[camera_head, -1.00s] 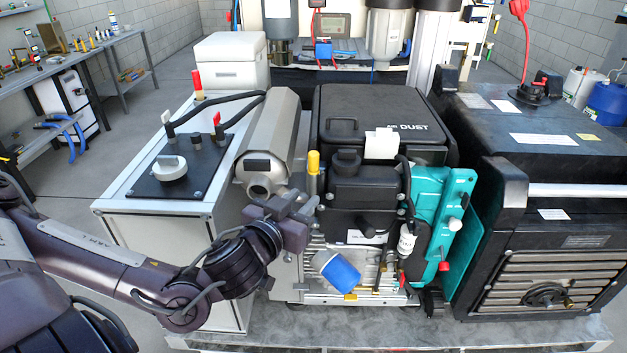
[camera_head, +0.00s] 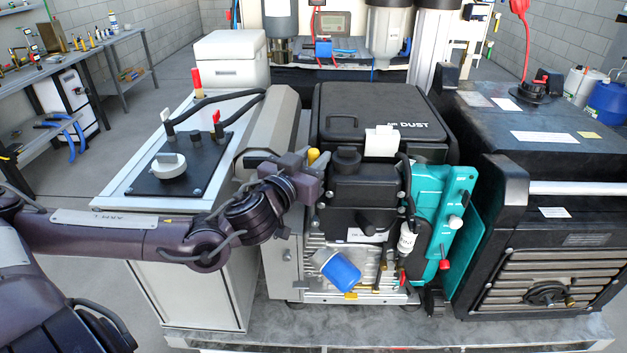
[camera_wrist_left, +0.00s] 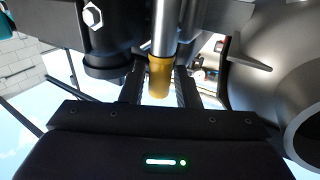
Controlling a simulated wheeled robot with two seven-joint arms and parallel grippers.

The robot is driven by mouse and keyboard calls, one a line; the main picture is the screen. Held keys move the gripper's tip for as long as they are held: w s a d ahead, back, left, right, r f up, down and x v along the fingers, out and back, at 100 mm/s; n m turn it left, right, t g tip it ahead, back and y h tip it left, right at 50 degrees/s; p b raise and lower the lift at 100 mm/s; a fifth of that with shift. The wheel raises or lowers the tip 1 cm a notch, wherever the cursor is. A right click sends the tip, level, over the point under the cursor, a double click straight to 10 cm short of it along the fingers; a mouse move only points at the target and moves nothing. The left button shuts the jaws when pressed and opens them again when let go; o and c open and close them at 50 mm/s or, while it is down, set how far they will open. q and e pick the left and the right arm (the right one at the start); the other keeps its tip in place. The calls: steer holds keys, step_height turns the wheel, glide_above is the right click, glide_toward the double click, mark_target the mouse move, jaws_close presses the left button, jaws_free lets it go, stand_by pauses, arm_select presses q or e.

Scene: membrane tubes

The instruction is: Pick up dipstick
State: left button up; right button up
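The dipstick has a yellow handle (camera_head: 313,156) that stands upright at the left side of the engine. It also shows in the left wrist view, where the yellow handle (camera_wrist_left: 160,78) sits on a silver tube (camera_wrist_left: 166,28). My left gripper (camera_head: 309,168) is at the handle, covering its lower part in the head view. In the left wrist view the fingers of my left gripper (camera_wrist_left: 160,88) lie on either side of the handle, with narrow gaps, so it looks open around it. My right gripper is in no view.
The black engine (camera_head: 360,190) stands right of my gripper, with a teal part (camera_head: 440,215) beside it. A grey cylinder (camera_head: 268,130) lies close behind my gripper on the left. A white cabinet with a black panel (camera_head: 180,165) stands below my left arm.

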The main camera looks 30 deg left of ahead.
arm_select(q)
steer(key=shift+w, duration=0.35)
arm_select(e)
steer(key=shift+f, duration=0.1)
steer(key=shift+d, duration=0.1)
arm_select(q)
steer(key=shift+c, duration=0.6)
jaws_close()
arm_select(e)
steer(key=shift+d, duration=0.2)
arm_select(q)
steer(key=shift+r, duration=0.15)
